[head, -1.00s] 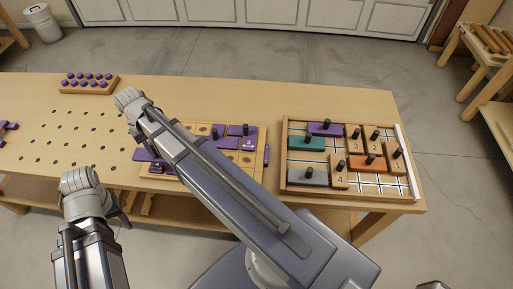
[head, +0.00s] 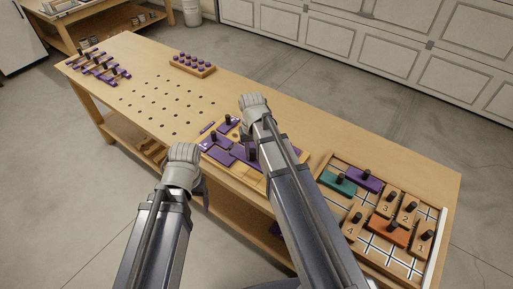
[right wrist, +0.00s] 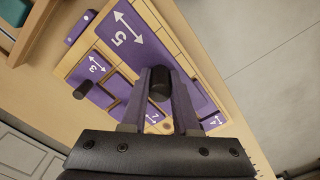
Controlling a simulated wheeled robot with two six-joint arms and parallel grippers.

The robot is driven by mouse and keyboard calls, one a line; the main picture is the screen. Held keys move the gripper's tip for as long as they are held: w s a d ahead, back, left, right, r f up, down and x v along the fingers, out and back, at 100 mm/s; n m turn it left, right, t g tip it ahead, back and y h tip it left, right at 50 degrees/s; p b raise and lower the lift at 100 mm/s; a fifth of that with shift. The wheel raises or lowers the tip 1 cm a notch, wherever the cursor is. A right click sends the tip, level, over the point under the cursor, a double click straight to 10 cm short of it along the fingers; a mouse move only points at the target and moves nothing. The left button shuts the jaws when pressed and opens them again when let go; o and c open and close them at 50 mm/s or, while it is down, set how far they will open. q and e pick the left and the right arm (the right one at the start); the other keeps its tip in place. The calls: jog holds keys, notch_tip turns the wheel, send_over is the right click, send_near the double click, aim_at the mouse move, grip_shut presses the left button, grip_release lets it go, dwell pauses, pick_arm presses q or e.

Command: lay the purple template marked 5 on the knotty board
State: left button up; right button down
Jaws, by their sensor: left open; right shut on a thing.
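The purple template marked 5 (right wrist: 120,37) shows its number and a white arrow in the right wrist view. My right gripper (right wrist: 160,90) is shut on its black knob. The knotty board (right wrist: 183,38) lies beneath, with other purple templates, marked 3 (right wrist: 93,68) and 4 (right wrist: 216,121) among them. I cannot tell whether template 5 touches the board. In the head view the board (head: 251,183) is partly behind my right arm, which hides most of the right gripper. My left gripper (head: 205,192) is open and empty, near the bench's front edge, left of the board.
A tray (head: 338,157) right of the board holds teal, purple, orange and numbered wooden pieces. A rack of purple pegs (head: 193,64) stands at the back. Purple pieces (head: 100,66) lie at the bench's far left. The bench (head: 150,60) has a hole pattern with free room around it.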

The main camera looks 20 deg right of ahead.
pick_arm(q)
notch_tip(320, 180, up, 2)
jog(key=shift+r+p, duration=0.15)
jog(key=shift+p, duration=0.35)
pick_arm(e)
notch_tip(320, 180, up, 2)
jog(key=shift+r, duration=0.1)
pick_arm(q)
jog(key=shift+f+b, duration=1.4)
jog(key=shift+f, duration=0.05)
pick_arm(e)
jog(key=shift+f, duration=1.45)
pick_arm(q)
notch_tip(320, 180, down, 7)
jog(key=b, duration=0.7)
jog(key=shift+f, duration=0.15)
pick_arm(e)
notch_tip(320, 180, down, 7)
jog(key=shift+f, duration=0.15)
pick_arm(q)
jog(key=shift+f+b, duration=1.05)
jog(key=shift+b, duration=0.2)
pick_arm(e)
jog(key=shift+f, duration=1.05)
jog(key=shift+c, duration=1)
grip_release()
